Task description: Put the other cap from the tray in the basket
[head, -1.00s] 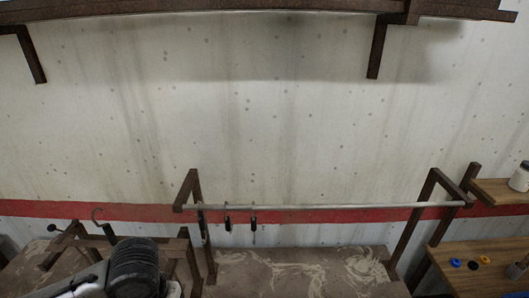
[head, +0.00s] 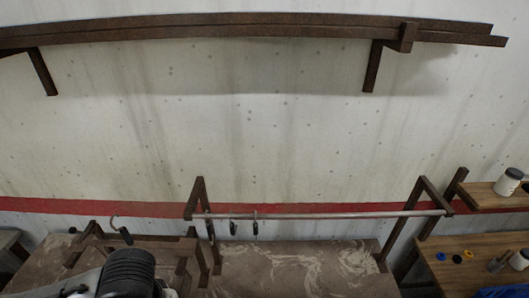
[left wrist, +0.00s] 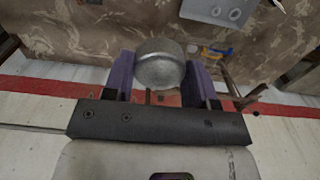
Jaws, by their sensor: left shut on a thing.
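In the left wrist view, my left gripper (left wrist: 160,88) has purple fingers shut on a round silver-grey metal cap (left wrist: 160,64). The cap sits between the fingers, its broad face towards the camera. Part of a flat grey tray-like plate (left wrist: 238,14) with small round marks shows at the top edge of that view, apart from the gripper. I cannot tell whether the marks are caps. My right gripper is not in view.
A metal rail (head: 320,216) on brown brackets runs above a stained brown bench (head: 290,268), with several dark hooks on it. At right, a wooden table (head: 480,245) carries small blue, black and yellow rings. White jars (head: 508,182) stand on the shelf and table.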

